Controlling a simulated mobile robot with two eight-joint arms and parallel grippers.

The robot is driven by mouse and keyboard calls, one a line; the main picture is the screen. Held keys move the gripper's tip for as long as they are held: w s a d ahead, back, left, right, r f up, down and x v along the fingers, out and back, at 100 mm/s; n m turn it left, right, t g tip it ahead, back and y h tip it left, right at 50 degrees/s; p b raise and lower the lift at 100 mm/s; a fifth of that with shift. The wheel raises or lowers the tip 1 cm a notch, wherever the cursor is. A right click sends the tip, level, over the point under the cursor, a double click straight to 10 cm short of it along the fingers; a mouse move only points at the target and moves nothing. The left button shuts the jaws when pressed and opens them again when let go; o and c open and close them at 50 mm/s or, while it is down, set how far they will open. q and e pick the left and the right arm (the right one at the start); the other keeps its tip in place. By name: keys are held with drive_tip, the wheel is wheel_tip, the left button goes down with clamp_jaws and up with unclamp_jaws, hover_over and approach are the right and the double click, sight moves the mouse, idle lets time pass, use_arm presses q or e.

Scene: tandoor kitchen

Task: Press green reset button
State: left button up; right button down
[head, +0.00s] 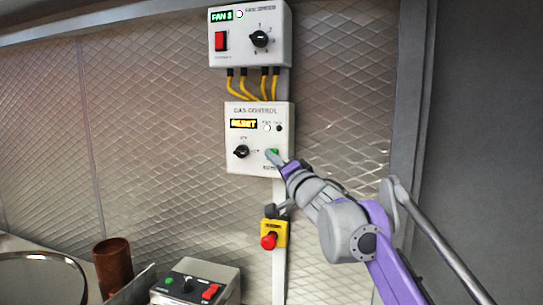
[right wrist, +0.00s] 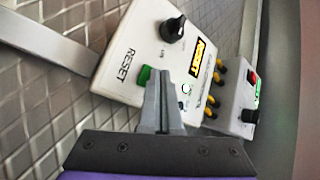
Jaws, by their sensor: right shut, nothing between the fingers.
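The green reset button (head: 274,152) is at the lower right of the white gas control box (head: 259,111) on the wall. It also shows in the right wrist view (right wrist: 144,76), beside the printed word RESET. The box's display (head: 243,123) is lit orange and appears to read RESET. My right gripper (head: 270,155) is shut and empty, with its tips right at the button. In the right wrist view the shut fingers (right wrist: 157,79) overlap the button's edge. I cannot tell whether they touch it. My left gripper is not in view.
A fan box (head: 250,50) with a red switch and a knob is above, joined by yellow cables (head: 254,86). A red emergency stop (head: 269,241) on a yellow base is below. A grey switch box (head: 196,283), a brown cylinder (head: 113,265) and a round rim (head: 40,262) are lower left.

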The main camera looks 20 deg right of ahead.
drive_tip(key=shift+w+d, duration=0.1)
drive_tip(key=shift+w, duration=0.05)
idle(0.5)
drive_tip(key=shift+s+a, duration=0.45)
drive_tip(key=shift+s, duration=0.25)
drive_tip(key=shift+s+a, duration=0.7)
drive_tip(key=shift+s, duration=0.35)
drive_tip(key=shift+s+a, duration=0.7)
drive_tip(key=shift+s, duration=0.35)
drive_tip(key=shift+f, duration=0.1)
